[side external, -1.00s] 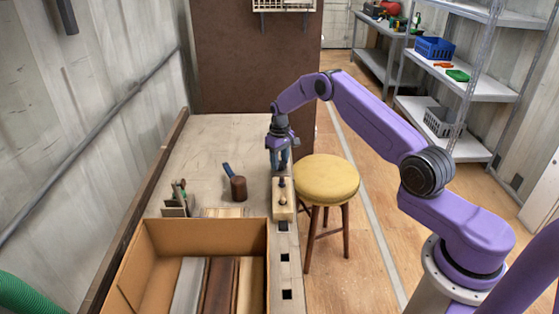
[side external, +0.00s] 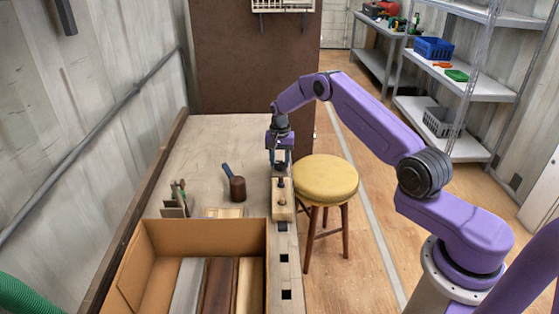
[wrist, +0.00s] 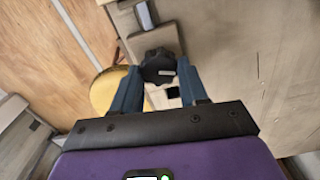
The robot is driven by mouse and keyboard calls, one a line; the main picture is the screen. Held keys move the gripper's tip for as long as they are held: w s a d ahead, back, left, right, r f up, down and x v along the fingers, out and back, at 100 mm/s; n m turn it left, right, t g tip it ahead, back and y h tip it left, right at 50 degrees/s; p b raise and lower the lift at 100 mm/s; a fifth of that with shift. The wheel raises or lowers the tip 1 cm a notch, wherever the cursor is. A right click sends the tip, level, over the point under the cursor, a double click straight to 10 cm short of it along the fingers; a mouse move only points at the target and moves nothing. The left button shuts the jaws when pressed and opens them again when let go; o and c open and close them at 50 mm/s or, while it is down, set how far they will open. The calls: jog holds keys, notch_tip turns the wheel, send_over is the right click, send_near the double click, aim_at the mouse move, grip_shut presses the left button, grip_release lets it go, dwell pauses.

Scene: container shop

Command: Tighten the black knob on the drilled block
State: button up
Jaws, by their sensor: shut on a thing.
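The black knob (wrist: 158,66) is a dark lobed knob with a small pale mark, seen between the two blue fingers in the wrist view. My gripper (wrist: 160,82) is shut on it, one finger on each side. In the side view my gripper (side external: 280,166) points down over the far end of the drilled block (side external: 283,208), a pale wooden block at the bench's right edge. The knob is too small and covered there to make out well. Part of the block shows beyond the knob in the wrist view (wrist: 154,40).
A mallet (side external: 237,188) stands on the bench left of the block. A cardboard box (side external: 190,233) with boards fills the near end, beside a small tool rack (side external: 175,206). A yellow stool (side external: 326,179) stands right of the bench. The bench's far part is clear.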

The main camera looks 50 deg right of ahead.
aim_at(280, 163)
jog(key=shift+m, duration=0.5)
jog(key=o, duration=1.1)
jog(key=shift+c, duration=0.2)
jog(key=shift+r, duration=0.15)
notch_tip(280, 163, up, 17)
jog(key=shift+r, duration=0.1)
